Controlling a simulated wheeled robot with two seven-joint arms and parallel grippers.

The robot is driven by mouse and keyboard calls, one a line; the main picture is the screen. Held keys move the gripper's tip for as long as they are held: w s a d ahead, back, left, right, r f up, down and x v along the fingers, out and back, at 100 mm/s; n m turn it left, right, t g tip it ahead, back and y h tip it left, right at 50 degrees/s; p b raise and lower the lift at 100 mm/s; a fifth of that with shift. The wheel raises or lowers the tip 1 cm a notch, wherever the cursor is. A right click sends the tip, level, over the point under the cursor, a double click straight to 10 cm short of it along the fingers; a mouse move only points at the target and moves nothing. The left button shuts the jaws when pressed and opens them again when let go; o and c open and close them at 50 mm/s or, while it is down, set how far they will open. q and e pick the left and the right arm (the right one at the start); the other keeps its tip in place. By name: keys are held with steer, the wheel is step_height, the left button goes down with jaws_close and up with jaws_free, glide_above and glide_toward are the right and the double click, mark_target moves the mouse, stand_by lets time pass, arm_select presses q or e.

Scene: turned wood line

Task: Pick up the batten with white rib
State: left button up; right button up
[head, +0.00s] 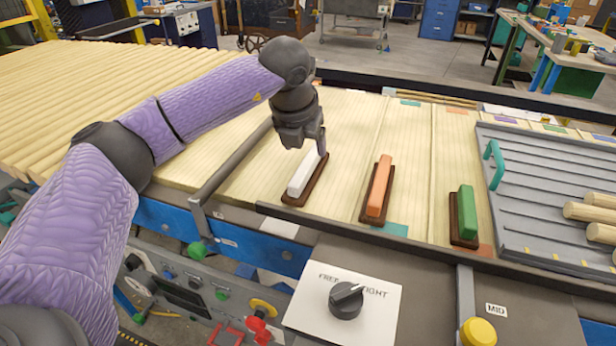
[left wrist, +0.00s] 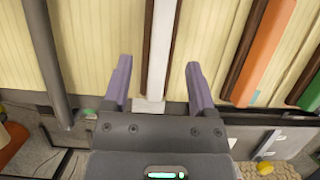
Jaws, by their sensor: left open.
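The batten with white rib (head: 303,176) lies on the pale wooden slats, a white bar on a dark brown base. My left gripper (head: 318,150) is over its far end in the head view. In the left wrist view the white-ribbed batten (left wrist: 158,60) runs between the two open purple fingers (left wrist: 155,85), with gaps on both sides. The gripper is empty; whether the fingers are level with the rib is hard to tell. My right gripper is not in view.
Battens with an orange rib (head: 379,187) and a green rib (head: 467,214) lie to the right. A grey metal bar (head: 232,162) stands close on the left. A grey ribbed tray (head: 520,200) with a green handle holds several dowels. A dark rail (head: 400,241) runs along the front.

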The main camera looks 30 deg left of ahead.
mark_target(307, 161)
arm_select(q)
steer(key=b+x, duration=0.1)
steer(key=x, duration=0.4)
steer(key=shift+s+f, duration=0.15)
steer(key=shift+f, duration=0.15)
steer(key=shift+r, duration=0.1)
jaws_close()
